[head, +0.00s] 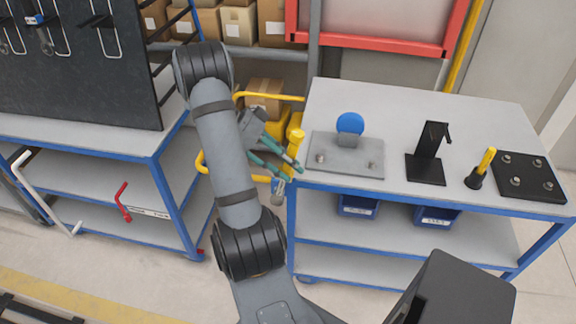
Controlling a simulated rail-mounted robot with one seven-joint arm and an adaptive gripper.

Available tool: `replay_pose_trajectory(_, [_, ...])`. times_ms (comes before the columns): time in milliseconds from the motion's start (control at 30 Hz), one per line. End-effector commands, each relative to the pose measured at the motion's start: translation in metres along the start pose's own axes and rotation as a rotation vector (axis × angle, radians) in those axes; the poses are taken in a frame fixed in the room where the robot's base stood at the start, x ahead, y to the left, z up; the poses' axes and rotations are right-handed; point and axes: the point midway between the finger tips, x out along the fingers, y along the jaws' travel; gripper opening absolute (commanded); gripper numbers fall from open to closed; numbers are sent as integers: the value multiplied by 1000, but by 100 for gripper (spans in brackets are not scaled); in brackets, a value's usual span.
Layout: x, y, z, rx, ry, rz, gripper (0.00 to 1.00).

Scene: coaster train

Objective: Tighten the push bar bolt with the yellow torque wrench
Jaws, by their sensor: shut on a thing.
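My gripper (279,172) is at the left end of the right-hand workbench. Its teal fingers are shut on the yellow torque wrench (297,136). The yellow handle points up, and a grey metal end (278,190) shows below the fingers. My arm hides part of the area to the left. A yellow bar (270,96) runs behind the gripper, and more yellow tubing (202,163) shows left of my arm; I cannot tell whether this is the push bar. I cannot make out its bolt.
The right workbench (390,105) holds a grey plate (345,167) with a blue disc (350,123), a black stand (425,168), a yellow-handled tool (486,162) in a black cup and a black bolt plate (528,177). A left bench (130,142) stands beyond my arm.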

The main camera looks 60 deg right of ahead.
Motion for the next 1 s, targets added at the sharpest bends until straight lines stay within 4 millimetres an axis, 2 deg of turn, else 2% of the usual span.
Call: replay_pose_trajectory(1000, [9, -3, -7, 8, -71, -9, 0])
